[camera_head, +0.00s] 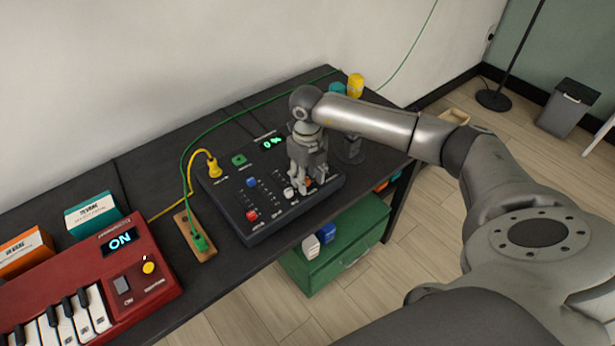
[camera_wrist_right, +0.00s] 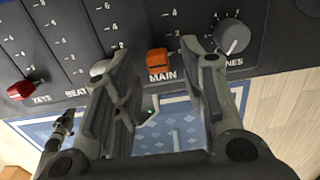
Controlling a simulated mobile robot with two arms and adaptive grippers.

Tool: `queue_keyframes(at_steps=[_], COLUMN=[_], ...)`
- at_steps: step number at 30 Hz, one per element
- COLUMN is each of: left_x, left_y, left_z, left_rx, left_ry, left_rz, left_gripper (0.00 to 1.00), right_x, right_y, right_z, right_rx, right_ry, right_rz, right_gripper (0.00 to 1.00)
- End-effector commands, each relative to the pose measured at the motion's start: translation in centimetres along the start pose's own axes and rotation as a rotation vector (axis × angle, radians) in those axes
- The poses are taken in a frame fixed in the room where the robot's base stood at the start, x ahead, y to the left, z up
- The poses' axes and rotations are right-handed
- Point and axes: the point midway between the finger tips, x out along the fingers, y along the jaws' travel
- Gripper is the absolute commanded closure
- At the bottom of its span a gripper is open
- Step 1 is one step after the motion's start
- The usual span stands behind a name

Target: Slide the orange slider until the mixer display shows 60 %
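The dark mixer (camera_head: 243,208) lies on the black table, and its display (camera_head: 271,142) reads 0 %. The orange slider (camera_wrist_right: 158,61) is the knob above the word MAIN in the right wrist view, at the low-number end of its track. My right gripper (camera_wrist_right: 157,72) is open, with one finger to each side of the orange slider; I see no clear contact. In the head view my right gripper (camera_head: 306,186) points down over the mixer's right part and hides most of that slider. My left gripper is not in view.
A white slider (camera_wrist_right: 100,70) sits close by the left finger, and a grey knob (camera_wrist_right: 232,36) close by the right one. A red slider (camera_wrist_right: 20,90) is farther left. A red keyboard (camera_head: 130,262) showing ON and a wooden strip with a green plug (camera_head: 200,242) lie left of the mixer.

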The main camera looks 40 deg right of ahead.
Motion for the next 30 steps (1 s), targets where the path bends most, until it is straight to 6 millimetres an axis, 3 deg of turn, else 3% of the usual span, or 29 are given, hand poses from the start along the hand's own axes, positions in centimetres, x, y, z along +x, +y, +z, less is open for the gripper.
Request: queue_keyframes(at_steps=[11, 21, 30], left_x=[-0.07, -0.07, 0.19], left_y=[0.01, 0.03, 0.06], left_z=[-0.01, 0.00, 0.07], left_rx=[0.000, 0.000, 0.001], left_ry=[0.000, -0.001, -0.001], left_rz=[0.000, 0.000, 0.001], left_gripper=[1.00, 1.00, 1.00], right_x=[0.83, 0.79, 0.86], right_y=[0.05, 0.04, 0.05], right_z=[-0.03, -0.03, 0.20], right_rx=[-0.001, -0.001, 0.000], right_ry=[0.000, 0.000, -0.001], right_rz=[0.001, 0.001, 0.001], right_gripper=[0.61, 1.00, 1.00])
